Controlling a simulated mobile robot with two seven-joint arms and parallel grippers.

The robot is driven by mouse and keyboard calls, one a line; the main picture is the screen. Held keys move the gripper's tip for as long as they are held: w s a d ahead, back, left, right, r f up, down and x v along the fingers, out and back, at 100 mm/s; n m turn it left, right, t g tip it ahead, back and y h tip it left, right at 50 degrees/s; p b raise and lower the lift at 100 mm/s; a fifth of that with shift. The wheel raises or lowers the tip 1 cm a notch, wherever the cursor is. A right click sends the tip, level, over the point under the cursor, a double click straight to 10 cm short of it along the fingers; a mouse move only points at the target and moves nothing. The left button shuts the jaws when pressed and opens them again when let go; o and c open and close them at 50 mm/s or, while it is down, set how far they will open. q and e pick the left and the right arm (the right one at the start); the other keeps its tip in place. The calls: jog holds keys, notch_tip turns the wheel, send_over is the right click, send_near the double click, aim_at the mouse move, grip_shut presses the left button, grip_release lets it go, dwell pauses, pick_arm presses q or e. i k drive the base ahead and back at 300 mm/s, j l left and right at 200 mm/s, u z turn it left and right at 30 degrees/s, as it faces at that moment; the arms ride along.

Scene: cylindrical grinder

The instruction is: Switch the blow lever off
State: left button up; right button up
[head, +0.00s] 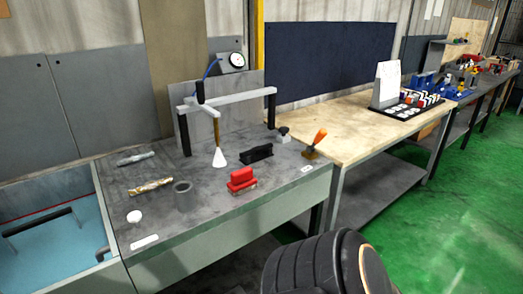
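A lever with an orange handle (320,136) stands near the right end of the grey bench top; it appears to be the blow lever. Its handle tilts up and to the right from a small brown base (311,153). A small white label (306,169) lies in front of it, too small to read. Neither of my grippers is in view. A black ribbed part, apparently of my own arm, shows at the bottom, below and apart from the lever.
A red block (242,178), a black fixture (257,153) and a small dark knob (283,135) are left of the lever. A wooden table (345,128) adjoins on the right. Green floor (440,220) is clear there.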

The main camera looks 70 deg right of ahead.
aim_at(323, 132)
jog(key=z, duration=1.85)
